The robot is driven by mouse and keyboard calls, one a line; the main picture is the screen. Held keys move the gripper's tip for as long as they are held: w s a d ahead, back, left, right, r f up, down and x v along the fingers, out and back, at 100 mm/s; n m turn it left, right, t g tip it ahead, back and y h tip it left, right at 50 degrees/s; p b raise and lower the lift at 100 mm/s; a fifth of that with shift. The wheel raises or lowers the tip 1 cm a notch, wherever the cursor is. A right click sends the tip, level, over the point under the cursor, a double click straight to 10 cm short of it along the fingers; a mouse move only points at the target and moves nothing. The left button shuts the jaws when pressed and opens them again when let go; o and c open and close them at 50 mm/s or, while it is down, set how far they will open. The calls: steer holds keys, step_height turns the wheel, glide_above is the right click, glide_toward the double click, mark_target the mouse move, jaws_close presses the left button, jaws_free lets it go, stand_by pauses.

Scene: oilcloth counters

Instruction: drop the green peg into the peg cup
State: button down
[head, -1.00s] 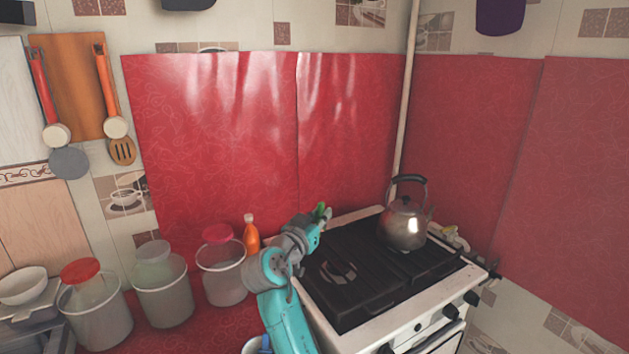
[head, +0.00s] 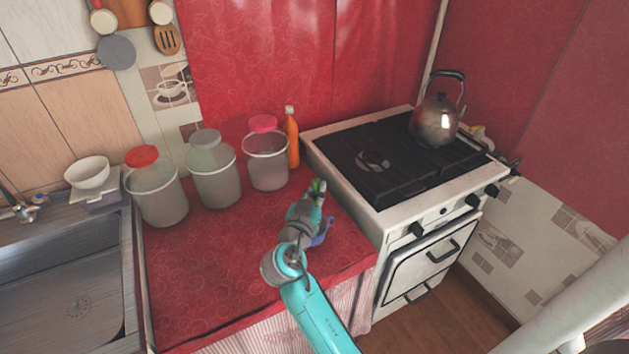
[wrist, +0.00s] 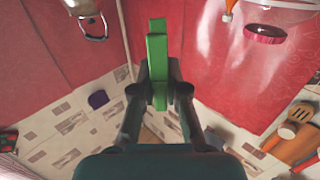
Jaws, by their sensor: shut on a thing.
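The green peg (wrist: 157,48) is held between the two fingers of my gripper (wrist: 160,88) and sticks out beyond the fingertips in the wrist view. In the head view only a small green bit of the peg (head: 318,186) shows at the end of my gripper (head: 316,193). My gripper is over the red counter, left of the stove. A blue object, probably the peg cup (head: 323,233), shows beside and behind my arm. My arm hides most of it, so its opening cannot be seen.
Several lidded jars (head: 213,180) and an orange bottle (head: 292,138) stand at the back of the red counter (head: 215,270). The stove (head: 335,160) with a kettle (head: 436,122) is to the right. A sink (head: 75,290) is at the left. The counter's front left is clear.

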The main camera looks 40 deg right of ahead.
steer(key=shift+f, duration=2.5)
steer(key=c, duration=1.1)
jaws_free()
steer(key=v, duration=1.2)
